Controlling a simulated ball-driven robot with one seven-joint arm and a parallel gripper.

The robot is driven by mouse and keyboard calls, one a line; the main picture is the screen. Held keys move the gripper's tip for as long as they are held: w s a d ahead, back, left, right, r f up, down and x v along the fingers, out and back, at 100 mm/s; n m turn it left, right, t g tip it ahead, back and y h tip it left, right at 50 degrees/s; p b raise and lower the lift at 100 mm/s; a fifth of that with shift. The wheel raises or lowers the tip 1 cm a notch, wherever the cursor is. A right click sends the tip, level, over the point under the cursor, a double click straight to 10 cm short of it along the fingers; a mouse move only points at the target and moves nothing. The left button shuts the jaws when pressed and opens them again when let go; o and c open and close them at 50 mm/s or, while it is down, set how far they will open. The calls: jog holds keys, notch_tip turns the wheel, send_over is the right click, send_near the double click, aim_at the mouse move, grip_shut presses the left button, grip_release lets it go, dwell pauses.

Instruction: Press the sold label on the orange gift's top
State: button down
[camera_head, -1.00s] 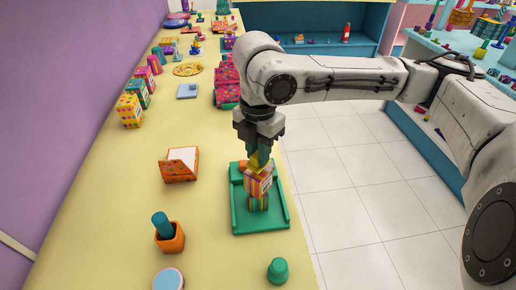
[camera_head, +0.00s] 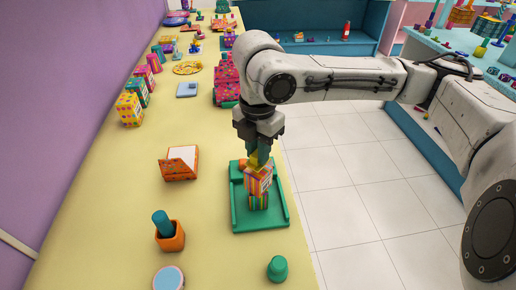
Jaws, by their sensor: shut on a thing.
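The orange gift (camera_head: 258,184) is a striped, upright box on a green tray (camera_head: 276,219) near the table's right edge. Its lower part shows darker, green-toned stripes. My gripper (camera_head: 258,157) points down, directly over the gift, its teal fingers shut on a small yellow thing (camera_head: 255,163). The yellow thing is at the gift's top; I cannot tell whether it touches. I cannot make out the sold label, and the fingers hide part of the gift's top.
Left of the tray is an orange holder with a white face (camera_head: 181,158). Nearer stand an orange pot (camera_head: 171,237) holding a teal cylinder, a round blue-topped item (camera_head: 169,279) and a green peg-like piece (camera_head: 277,268). Several patterned boxes (camera_head: 129,109) line the left. Floor lies right.

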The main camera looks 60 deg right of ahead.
jog(key=shift+f+b, duration=0.9)
jog(key=shift+f, duration=0.3)
jog(key=c, duration=0.9)
grip_release()
jog(key=shift+r, duration=0.1)
jog(key=shift+r+p, duration=3.7)
jog(key=shift+r, duration=0.3)
jog(key=shift+f, duration=0.1)
